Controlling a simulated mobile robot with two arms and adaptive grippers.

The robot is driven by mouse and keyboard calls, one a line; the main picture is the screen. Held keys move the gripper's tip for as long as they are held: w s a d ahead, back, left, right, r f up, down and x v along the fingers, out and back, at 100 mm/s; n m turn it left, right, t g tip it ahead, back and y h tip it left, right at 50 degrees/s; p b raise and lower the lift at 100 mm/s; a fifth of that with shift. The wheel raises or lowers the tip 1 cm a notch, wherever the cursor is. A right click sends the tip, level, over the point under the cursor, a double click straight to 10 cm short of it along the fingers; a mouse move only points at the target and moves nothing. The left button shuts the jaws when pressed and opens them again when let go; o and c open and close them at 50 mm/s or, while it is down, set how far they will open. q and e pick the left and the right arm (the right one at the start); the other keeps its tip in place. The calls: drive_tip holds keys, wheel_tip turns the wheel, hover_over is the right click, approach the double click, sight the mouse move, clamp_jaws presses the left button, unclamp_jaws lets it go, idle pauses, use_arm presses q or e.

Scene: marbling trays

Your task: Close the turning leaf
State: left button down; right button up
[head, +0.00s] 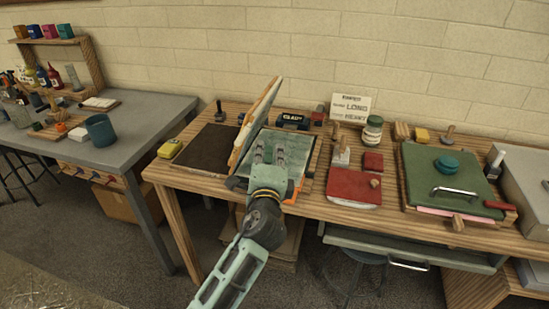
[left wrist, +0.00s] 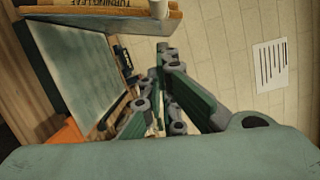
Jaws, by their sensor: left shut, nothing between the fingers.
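The turning leaf (head: 253,122) is a board with a pale wooden edge, standing steeply up and leaning right at its top. In the left wrist view its lettered edge (left wrist: 85,4) runs along the top, beside a pale knob (left wrist: 158,8). A grey-green bed (left wrist: 80,70) lies flat to the right of the leaf's foot in the head view. My left gripper (head: 268,152) is shut and empty above that bed, right of the leaf. Its fingers also show in the left wrist view (left wrist: 167,65). No contact with the leaf can be made out. My right gripper is out of view.
A dark brown board (head: 205,148) and a yellow block (head: 170,148) lie left of the leaf. A red board (head: 353,190), a jar (head: 372,132) and a green-topped press (head: 440,180) stand to the right. A grey table (head: 150,122) stands farther left.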

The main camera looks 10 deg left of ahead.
use_arm(q)
drive_tip(key=shift+s+a+r+p, duration=0.1)
drive_tip(key=shift+a+r+p, duration=0.1)
drive_tip(key=shift+a, duration=0.45)
drive_tip(key=shift+a+r+p, duration=0.15)
drive_tip(key=shift+a, duration=0.45)
